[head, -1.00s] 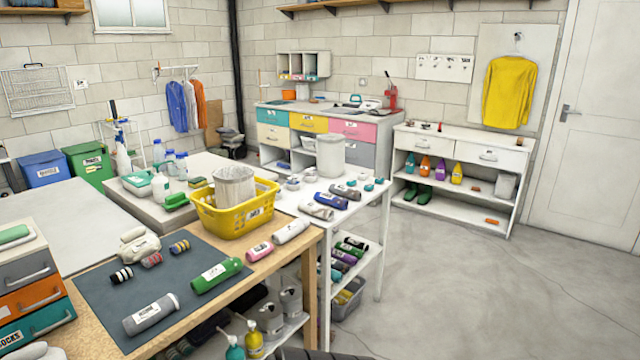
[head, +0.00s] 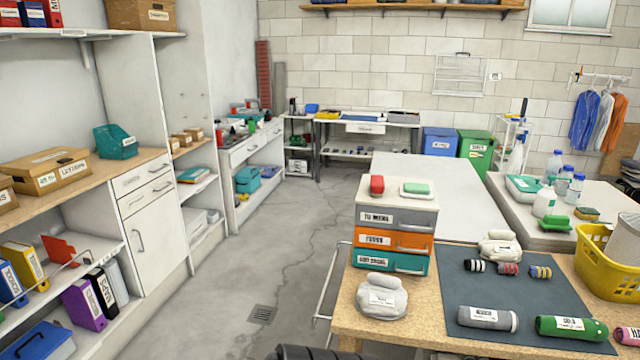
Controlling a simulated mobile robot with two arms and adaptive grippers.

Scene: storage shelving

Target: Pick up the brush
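I cannot surely pick out a brush in the head view. A green item (head: 555,223) and a yellow-and-dark item (head: 587,214) on the white table to the right are also unclear.
The wooden table (head: 385,330) bears the drawer unit, a whitish bundle (head: 381,298), a dark mat (head: 465,285) with rolled items, and a yellow basket (head: 593,276). Shelving with binders and boxes lines the left wall. The grey floor (head: 300,240) between is clear.

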